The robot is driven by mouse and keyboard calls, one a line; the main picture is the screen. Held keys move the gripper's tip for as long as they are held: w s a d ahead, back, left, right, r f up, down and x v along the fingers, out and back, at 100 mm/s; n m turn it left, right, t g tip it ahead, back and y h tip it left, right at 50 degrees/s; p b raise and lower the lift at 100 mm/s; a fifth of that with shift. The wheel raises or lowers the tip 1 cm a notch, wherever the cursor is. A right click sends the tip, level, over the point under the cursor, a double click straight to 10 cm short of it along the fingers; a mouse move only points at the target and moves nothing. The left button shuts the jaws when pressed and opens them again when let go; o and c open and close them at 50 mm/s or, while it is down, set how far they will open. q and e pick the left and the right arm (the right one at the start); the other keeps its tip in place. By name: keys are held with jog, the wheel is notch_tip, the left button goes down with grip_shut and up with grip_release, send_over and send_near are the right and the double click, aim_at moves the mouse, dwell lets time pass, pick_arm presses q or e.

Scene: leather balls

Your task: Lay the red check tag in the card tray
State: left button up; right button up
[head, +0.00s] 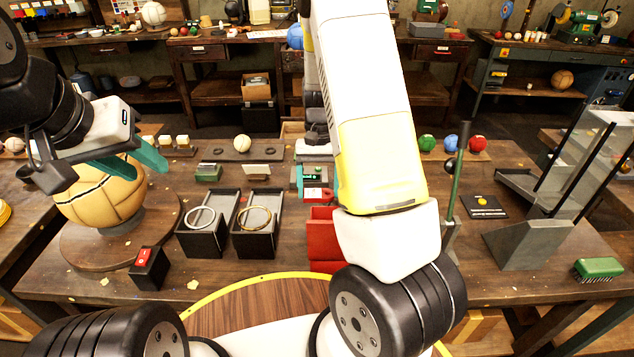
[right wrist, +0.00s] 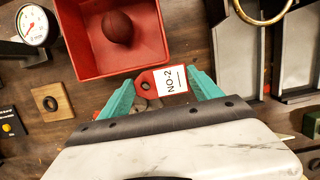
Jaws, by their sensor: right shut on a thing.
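The red check tag (right wrist: 147,77) has a white label reading NO. 2 and a hole at one end. My right gripper (right wrist: 161,80) is shut on it. In the head view the tag (head: 318,195) shows left of my right arm, which partly hides the gripper. Two dark open trays, a left one (head: 205,243) with a steel ring and a right one (head: 258,243) with a brass ring, stand left of the tag; I cannot tell which, if either, is the card tray. My left gripper (head: 148,172) is open and empty, over a tan leather ball (head: 88,205).
A red bin (right wrist: 84,60) holding a dark red ball (right wrist: 117,27) is close to the tag. A green post (head: 457,185) and a sloped grey rack (head: 525,245) stand at the right. A black box with a red switch (head: 148,270) is front left.

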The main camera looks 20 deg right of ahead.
aim_at(320, 190)
jog(key=f, duration=0.3)
jog(key=shift+w+d+f, duration=0.1)
jog(key=shift+d+f, duration=0.1)
jog(key=shift+d, duration=0.05)
jog(key=shift+f, duration=2.25)
jog(key=shift+f, duration=0.1)
jog(key=o, duration=1.4)
jog(key=shift+c, duration=0.2)
